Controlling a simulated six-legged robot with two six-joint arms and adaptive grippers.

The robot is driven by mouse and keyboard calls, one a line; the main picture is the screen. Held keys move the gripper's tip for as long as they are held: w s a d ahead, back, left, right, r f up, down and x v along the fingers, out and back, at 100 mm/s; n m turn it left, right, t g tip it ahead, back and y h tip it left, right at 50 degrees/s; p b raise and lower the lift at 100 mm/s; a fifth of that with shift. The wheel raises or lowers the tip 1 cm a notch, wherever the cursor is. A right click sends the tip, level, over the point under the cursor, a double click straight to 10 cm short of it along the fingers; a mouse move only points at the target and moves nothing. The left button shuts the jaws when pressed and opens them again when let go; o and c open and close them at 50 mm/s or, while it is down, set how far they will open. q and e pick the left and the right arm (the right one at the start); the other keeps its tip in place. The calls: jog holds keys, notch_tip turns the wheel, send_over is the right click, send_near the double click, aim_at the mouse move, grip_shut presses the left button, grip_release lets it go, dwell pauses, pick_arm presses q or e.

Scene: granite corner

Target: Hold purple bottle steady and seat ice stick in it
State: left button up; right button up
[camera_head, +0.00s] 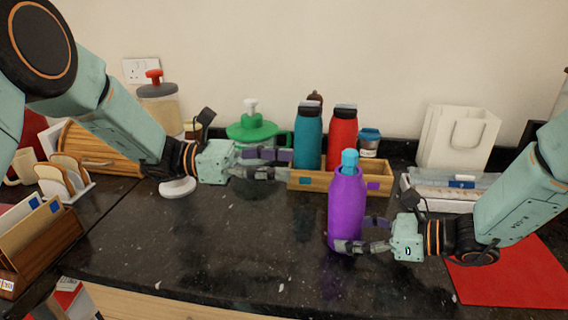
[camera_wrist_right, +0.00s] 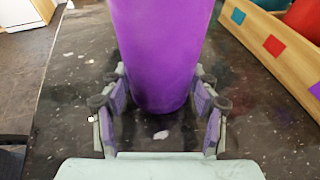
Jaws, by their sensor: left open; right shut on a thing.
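The purple bottle (camera_head: 346,208) stands upright on the dark counter; its lower body fills the right wrist view (camera_wrist_right: 160,50). A light blue ice stick (camera_head: 349,158) stands upright at its mouth, with its upper end showing above the rim. How deep it sits is hidden. My right gripper (camera_head: 362,234) is shut on the bottle's lower part, with fingers on both sides of it in the right wrist view (camera_wrist_right: 160,105). My left gripper (camera_head: 289,164) is open and empty, left of the bottle's top and apart from it, in front of the wooden crate.
A wooden crate (camera_head: 312,180) holds a teal bottle (camera_head: 307,137) and a red bottle (camera_head: 342,135) behind the purple one. A white tray (camera_head: 436,200) and red mat (camera_head: 512,274) lie at right. The counter's front left is clear.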

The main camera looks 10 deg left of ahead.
jog(key=shift+s+f, duration=0.1)
jog(key=o, duration=0.9)
jog(key=v, duration=1)
jog(key=shift+v, duration=1)
jog(key=shift+a, duration=0.1)
